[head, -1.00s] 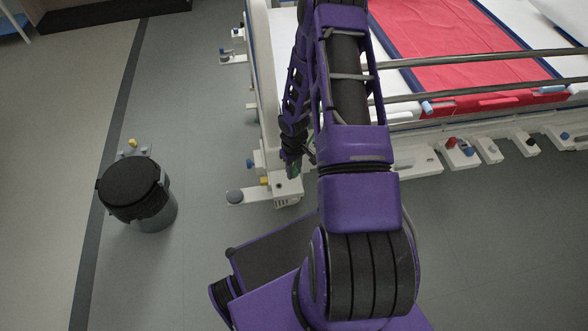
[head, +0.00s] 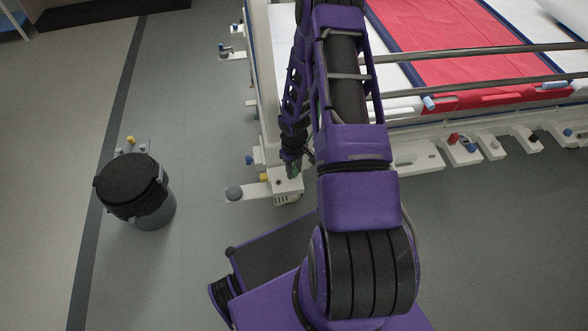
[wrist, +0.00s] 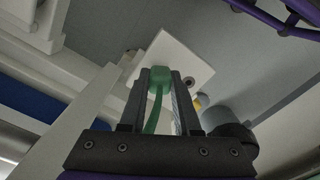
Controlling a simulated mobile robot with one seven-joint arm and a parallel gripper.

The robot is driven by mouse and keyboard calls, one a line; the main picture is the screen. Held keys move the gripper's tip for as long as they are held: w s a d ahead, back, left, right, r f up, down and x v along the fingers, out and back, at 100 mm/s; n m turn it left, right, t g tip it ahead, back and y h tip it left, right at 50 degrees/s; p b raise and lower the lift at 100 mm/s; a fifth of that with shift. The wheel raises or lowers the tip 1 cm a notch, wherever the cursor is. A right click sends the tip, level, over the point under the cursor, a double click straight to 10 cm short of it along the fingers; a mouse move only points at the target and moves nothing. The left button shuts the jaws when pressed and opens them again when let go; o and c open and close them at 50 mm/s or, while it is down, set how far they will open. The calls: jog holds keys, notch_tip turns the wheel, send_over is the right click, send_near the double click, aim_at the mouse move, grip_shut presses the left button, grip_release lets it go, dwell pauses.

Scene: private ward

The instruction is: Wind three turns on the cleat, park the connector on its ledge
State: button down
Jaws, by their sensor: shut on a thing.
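My gripper (wrist: 158,90) is shut on a green connector (wrist: 159,76) in the wrist view. A green cable (wrist: 154,112) runs back from the connector between the two fingers. A flat white plate (wrist: 180,48) is right behind the connector; I cannot tell whether they touch. In the head view my gripper (head: 290,168) is low beside the white bed end, with a little green at its tip. I cannot pick out the cleat, its turns of cable or the ledge for certain.
The bed's white end frame (head: 264,100) and grey side rails (head: 480,55) are close to my arm. White brackets with coloured knobs (head: 462,146) line the bed's lower side. A black-lidded bin (head: 130,183) stands on the left. Floor between bin and bed is clear.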

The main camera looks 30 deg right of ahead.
jog(key=shift+f, duration=0.3)
jog(key=c, duration=0.5)
grip_release()
jog(key=shift+c, duration=0.2)
notch_tip(320, 180, up, 18)
jog(key=p, duration=0.3)
jog(key=shift+f, duration=0.25)
